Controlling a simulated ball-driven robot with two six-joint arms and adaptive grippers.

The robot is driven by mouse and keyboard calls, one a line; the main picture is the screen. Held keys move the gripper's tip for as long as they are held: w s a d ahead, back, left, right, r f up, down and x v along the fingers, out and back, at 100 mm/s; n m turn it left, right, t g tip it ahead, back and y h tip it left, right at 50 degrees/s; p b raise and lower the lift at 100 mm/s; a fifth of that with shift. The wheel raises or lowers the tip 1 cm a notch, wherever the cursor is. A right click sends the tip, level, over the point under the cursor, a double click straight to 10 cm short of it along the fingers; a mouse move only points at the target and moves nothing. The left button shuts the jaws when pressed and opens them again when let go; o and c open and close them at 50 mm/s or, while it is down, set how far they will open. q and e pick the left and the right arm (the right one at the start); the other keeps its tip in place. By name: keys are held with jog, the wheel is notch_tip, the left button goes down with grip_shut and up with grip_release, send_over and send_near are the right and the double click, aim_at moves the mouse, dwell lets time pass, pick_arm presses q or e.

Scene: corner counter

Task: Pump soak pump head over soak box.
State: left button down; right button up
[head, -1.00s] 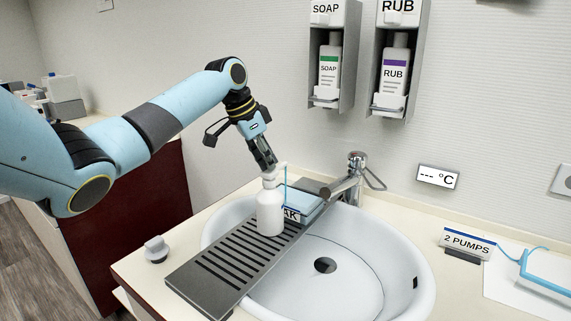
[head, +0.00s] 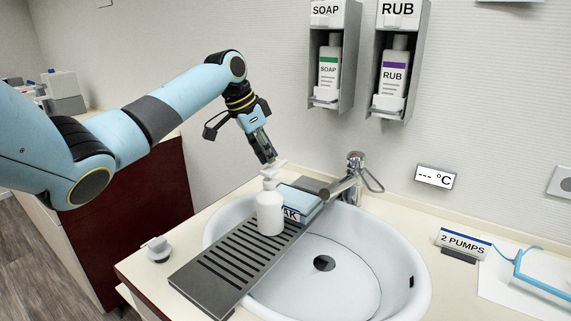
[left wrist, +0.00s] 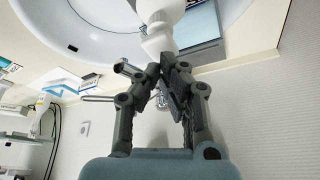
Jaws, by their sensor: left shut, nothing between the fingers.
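The white soak pump bottle (head: 270,212) stands upright on the dark slatted rack across the sink, with its white pump head (head: 272,172) on top. The soak box (head: 300,202), blue-topped with a label partly reading "AK", sits just behind and to the right of the bottle, partly hidden by it. My left gripper (head: 268,158) is shut and empty, pointing down just above the pump head. In the left wrist view, the closed fingers (left wrist: 160,72) are close to the white pump head (left wrist: 158,40); whether they touch is unclear. My right gripper is not in view.
The slatted rack (head: 215,284) bridges the left of the white sink (head: 390,280). The tap (head: 350,185) stands behind, right of the box. Soap (head: 330,68) and rub (head: 395,75) dispensers hang on the wall. A "2 PUMPS" sign (head: 463,243) stands right.

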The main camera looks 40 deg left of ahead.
pick_arm(q)
jog(key=shift+f, duration=0.1)
jog(key=shift+f+b, duration=0.4)
jog(key=shift+f, duration=0.65)
jog(key=shift+r, duration=0.1)
notch_tip(320, 180, up, 2)
jog(key=p, duration=0.2)
jog(key=shift+r+p, duration=0.1)
jog(key=shift+p, duration=0.2)
